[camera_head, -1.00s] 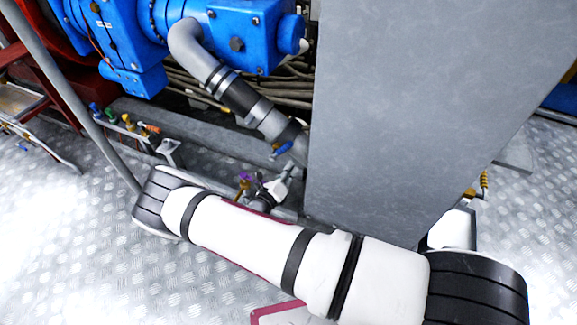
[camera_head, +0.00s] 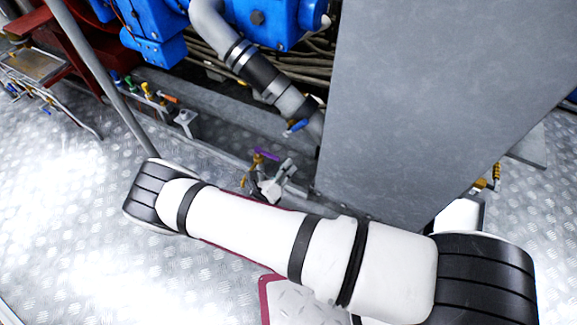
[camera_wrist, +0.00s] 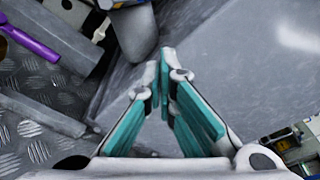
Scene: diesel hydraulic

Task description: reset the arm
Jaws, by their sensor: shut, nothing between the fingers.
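My arm (camera_head: 250,225) stretches across the lower middle of the head view, white with black bands, bent at a black joint on the left. My gripper (camera_wrist: 168,62) shows in the wrist view with its teal-padded fingers meeting at the tips and nothing between them. In the head view a small grey and white part near the cabinet foot (camera_head: 275,182) may be my gripper, but the arm partly hides it. In the wrist view the fingers point toward a grey surface.
A large grey cabinet (camera_head: 430,110) stands right of centre, close behind my arm. Blue machinery (camera_head: 155,50) and a grey pipe (camera_head: 245,65) are at the back. A purple-handled valve (camera_wrist: 32,38) shows in the wrist view. A thin grey pole (camera_head: 98,75) rises at left. The patterned metal floor (camera_head: 60,220) is open at left.

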